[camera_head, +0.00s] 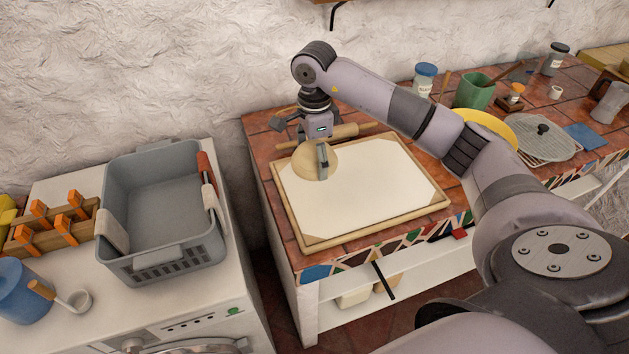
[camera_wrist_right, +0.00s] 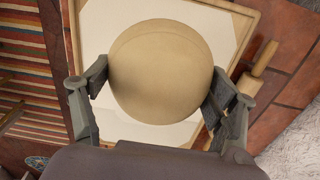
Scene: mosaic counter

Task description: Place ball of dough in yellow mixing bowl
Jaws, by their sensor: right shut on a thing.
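The ball of dough (camera_head: 309,168) is pale tan and round, over the back left part of a white, wood-framed board (camera_head: 360,237). My right gripper (camera_head: 322,152) is shut on it. In the right wrist view the dough (camera_wrist_right: 160,60) sits between the two fingers, one on each side, with the board behind it. Whether the dough touches the board is unclear. The yellow mixing bowl (camera_head: 494,126) is on the tiled counter at the right, partly hidden behind my right arm. My left gripper is not in view.
A rolling pin (camera_head: 352,131) lies behind the board. A grey basket (camera_head: 163,200) is on the left cabinet. The board's front is clear.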

